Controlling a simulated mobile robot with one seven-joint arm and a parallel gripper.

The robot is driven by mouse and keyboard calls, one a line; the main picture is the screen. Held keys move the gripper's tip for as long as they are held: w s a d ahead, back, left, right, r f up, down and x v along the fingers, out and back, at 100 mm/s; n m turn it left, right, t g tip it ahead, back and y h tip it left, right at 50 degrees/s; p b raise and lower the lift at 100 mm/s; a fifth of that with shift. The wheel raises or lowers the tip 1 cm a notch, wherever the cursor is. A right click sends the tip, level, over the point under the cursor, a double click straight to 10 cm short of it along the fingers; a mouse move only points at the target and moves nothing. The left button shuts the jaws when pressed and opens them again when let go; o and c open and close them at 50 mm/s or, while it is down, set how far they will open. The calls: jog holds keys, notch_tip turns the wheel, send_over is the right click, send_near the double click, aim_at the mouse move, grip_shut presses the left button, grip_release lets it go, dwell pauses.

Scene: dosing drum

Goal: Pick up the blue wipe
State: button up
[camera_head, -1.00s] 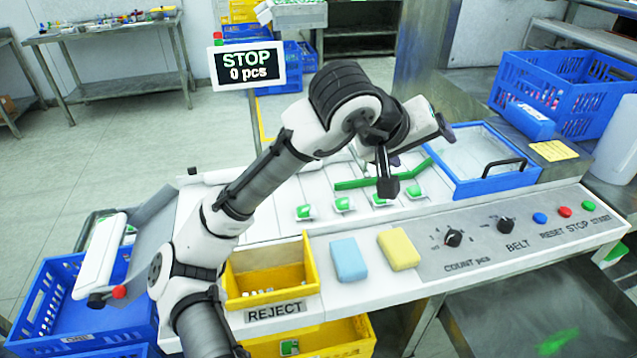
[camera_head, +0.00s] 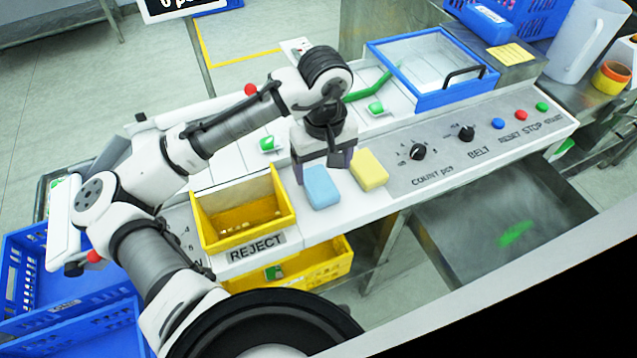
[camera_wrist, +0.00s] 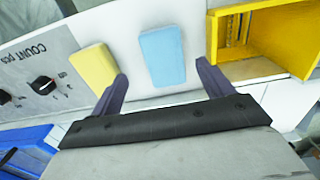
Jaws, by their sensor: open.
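The blue wipe (camera_head: 321,187) is a light blue rounded block lying flat on the white machine top, between the yellow reject bin and a yellow wipe (camera_head: 369,170). In the wrist view the blue wipe (camera_wrist: 162,56) lies ahead of and between the two fingers. My gripper (camera_head: 325,166) is above and just behind it, pointing down, with its fingers apart and nothing between them. In the wrist view my gripper (camera_wrist: 162,82) shows both dark fingers spread wider than the blue wipe. The yellow wipe (camera_wrist: 94,69) is close to one finger there.
The yellow reject bin (camera_head: 243,247) stands left of the blue wipe. A panel with knobs (camera_head: 418,152) and buttons is to the right. A blue-framed clear lid (camera_head: 432,68) with a black handle lies behind. Small green-and-white packs (camera_head: 268,144) sit on the belt.

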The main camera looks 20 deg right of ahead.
jog(key=f, duration=0.1)
jog(key=f+p, duration=0.1)
jog(key=f, duration=0.2)
jog(key=shift+w+a, duration=0.3)
jog(key=shift+w, duration=0.1)
jog(key=shift+f, duration=0.55)
jog(key=c, duration=1.1)
jog(key=shift+o, duration=0.2)
jog(key=shift+r, duration=0.1)
notch_tip(320, 180, up, 20)
jog(key=b, duration=0.1)
